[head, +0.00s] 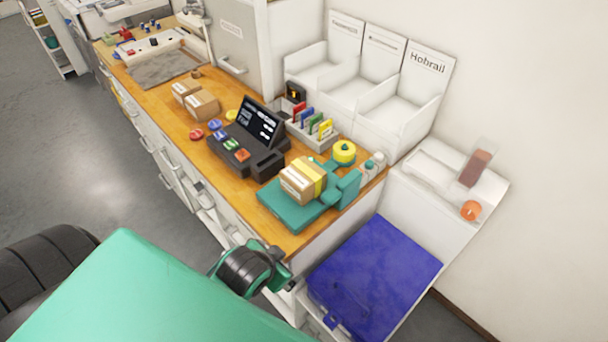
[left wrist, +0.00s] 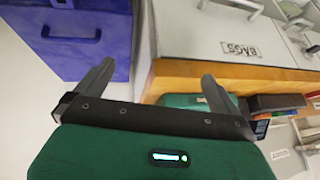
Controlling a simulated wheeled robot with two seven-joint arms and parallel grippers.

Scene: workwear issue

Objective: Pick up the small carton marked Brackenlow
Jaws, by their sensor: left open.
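Several small brown cartons stand on the wooden counter in the head view, and their label print is too small to read. One carton (head: 298,183) with a white label and yellow band rests on a teal platform (head: 287,217). Two more cartons, one nearer (head: 203,106) and one farther (head: 184,90), sit further back along the counter. My left gripper (left wrist: 157,88) is open and empty in the left wrist view, near the counter's end, with no carton visible between its fingers. In the head view its fingers are not clearly visible. My right gripper is out of view.
A dark register (head: 258,130) and coloured cards (head: 313,122) stand beside the platform. White bins, one marked Hobrail (head: 428,62), line the wall. A blue-topped unit (head: 375,265) is at the counter's end. The wrist view shows a drawer marked BAGS (left wrist: 240,50).

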